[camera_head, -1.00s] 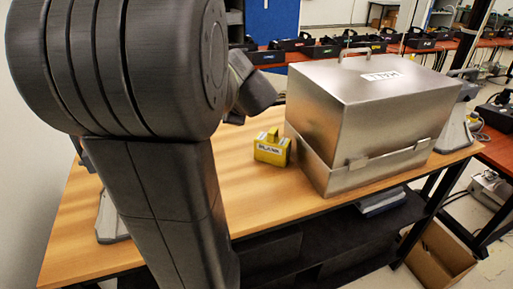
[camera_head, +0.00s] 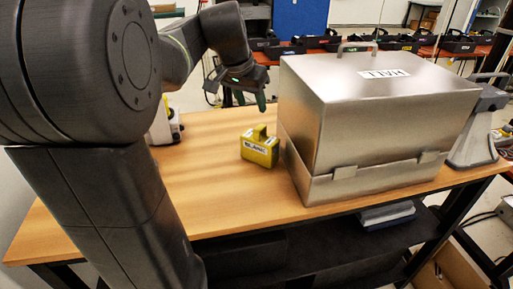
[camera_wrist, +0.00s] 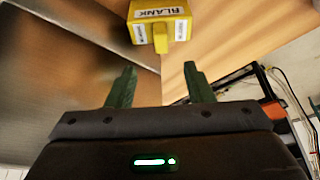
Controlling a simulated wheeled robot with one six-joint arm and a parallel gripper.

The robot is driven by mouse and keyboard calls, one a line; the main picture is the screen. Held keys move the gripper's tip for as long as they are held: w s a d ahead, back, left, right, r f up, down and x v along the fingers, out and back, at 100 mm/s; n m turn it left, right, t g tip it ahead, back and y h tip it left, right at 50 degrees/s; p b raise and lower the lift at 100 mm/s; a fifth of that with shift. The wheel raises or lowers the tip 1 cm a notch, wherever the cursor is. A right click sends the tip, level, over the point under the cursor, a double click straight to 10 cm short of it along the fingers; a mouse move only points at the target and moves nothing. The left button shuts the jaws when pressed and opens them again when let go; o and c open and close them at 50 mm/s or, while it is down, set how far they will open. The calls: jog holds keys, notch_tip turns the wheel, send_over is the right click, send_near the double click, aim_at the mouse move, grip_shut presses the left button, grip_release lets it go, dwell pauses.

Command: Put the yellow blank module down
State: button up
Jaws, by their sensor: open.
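The yellow blank module (camera_head: 260,148) stands upright on the wooden table, just left of the metal box, with its handle on top and its label showing. It also shows at the top of the wrist view (camera_wrist: 160,22), beyond the fingertips. My gripper (camera_head: 251,103) is above the module and apart from it. In the wrist view its two green fingers (camera_wrist: 160,84) are spread, with nothing between them.
A large closed metal box (camera_head: 375,125) with a top handle and a label stands close to the module's right. The wooden table (camera_head: 215,205) is clear in front and to the left. A grey device (camera_head: 477,125) stands right of the box. Black trays (camera_head: 400,43) line a table behind.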

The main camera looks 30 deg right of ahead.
aim_at(259, 128)
jog(key=x, duration=1.1)
jog(key=shift+w+d+f+p, duration=0.1)
jog(key=shift+f+p, duration=0.15)
jog(key=shift+p, duration=0.1)
grip_shut()
